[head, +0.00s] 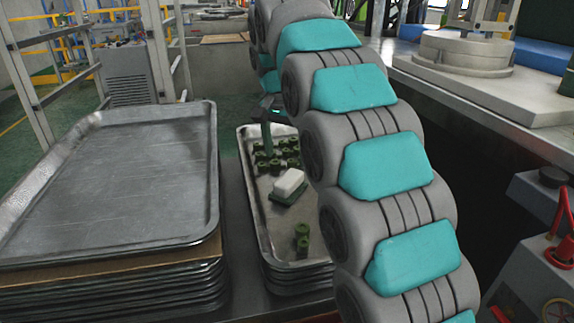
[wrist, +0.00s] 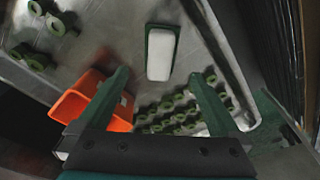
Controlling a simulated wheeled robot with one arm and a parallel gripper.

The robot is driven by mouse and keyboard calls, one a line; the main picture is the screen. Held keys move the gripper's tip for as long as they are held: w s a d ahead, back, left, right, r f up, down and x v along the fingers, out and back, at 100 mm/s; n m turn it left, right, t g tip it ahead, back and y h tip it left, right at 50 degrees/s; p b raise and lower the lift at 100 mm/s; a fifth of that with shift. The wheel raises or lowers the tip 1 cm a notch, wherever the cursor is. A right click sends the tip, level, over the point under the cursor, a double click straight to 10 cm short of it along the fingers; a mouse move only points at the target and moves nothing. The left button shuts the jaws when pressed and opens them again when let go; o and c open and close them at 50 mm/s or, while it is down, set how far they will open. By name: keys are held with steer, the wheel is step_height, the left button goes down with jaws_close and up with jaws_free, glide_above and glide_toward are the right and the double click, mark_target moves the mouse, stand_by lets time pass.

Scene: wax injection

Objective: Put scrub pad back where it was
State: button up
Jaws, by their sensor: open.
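The scrub pad (head: 288,185), white on top with a green base, lies in the narrow metal tray (head: 253,200). It also shows in the wrist view (wrist: 161,53), upper middle, beyond my fingertips and roughly in line with the gap between them. My gripper (wrist: 157,76) is open with nothing between its two green fingers. In the head view, a green finger (head: 267,140) shows above the far part of the tray, behind the pad. My arm hides the rest of the gripper and the tray's right side.
Several green ring-shaped parts (head: 268,160) stand in the tray beyond the pad, and a few (head: 302,235) nearer. An orange bin (wrist: 92,100) shows at left in the wrist view. A stack of large metal trays (head: 120,185) stands left; a machine (head: 470,60) stands right.

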steer(key=shift+s+a+r, duration=0.1)
steer(key=shift+s+r, duration=0.1)
steer(key=shift+r, duration=1.4)
